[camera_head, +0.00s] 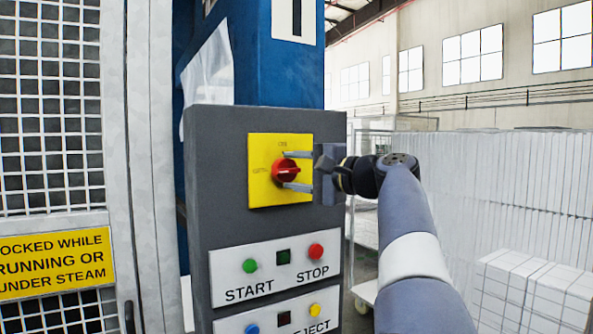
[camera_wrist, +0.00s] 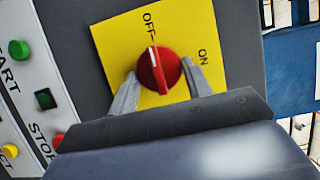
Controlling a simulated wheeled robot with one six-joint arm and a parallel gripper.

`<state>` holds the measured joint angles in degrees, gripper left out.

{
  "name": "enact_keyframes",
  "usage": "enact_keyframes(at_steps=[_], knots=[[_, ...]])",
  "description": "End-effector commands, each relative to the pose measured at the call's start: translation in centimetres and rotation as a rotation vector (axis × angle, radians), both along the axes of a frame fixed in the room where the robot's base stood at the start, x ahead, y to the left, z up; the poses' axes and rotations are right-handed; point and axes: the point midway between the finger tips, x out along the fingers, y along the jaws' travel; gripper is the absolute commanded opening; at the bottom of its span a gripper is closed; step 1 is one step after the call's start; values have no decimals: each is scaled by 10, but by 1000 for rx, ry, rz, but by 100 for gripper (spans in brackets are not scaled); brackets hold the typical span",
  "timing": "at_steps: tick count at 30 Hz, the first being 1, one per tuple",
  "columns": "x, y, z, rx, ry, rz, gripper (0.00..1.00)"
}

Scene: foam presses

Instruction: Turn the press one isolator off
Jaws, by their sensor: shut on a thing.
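The isolator is a red rotary knob (camera_head: 285,170) on a yellow plate (camera_head: 263,190), set in the upper part of a dark grey control box. My gripper (camera_head: 291,169) reaches it from the right, one finger above the knob and one below. In the wrist view the gripper (camera_wrist: 160,72) has its fingers shut on the sides of the knob (camera_wrist: 166,76). The plate (camera_wrist: 207,30) there reads OFF and ON. The knob's white mark points at the OFF dash. The fingers hide small parts of the knob's sides.
Below the isolator is a panel with a green START button (camera_head: 250,266) and a red STOP button (camera_head: 316,251). Another button panel (camera_head: 290,315) is lower. A mesh guard (camera_head: 50,130) stands left. White stacked blocks (camera_head: 530,290) stand right, behind my arm.

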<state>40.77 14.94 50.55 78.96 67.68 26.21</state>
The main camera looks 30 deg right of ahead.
Motion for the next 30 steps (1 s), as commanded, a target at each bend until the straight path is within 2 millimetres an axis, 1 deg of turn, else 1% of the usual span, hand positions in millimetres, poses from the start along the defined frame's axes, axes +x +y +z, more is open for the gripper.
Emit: enact_keyframes(at_steps=[12,13,18,21,27,30], knots=[[0,0,-1,-6,2,1,24],[0,0,-1,-6,2,1,48],[0,0,-1,-6,1,1,62],[0,0,-1,-6,1,1,68],[0,0,0,-5,0,0,68],[-4,-3,-1,-5,0,-2,68]])
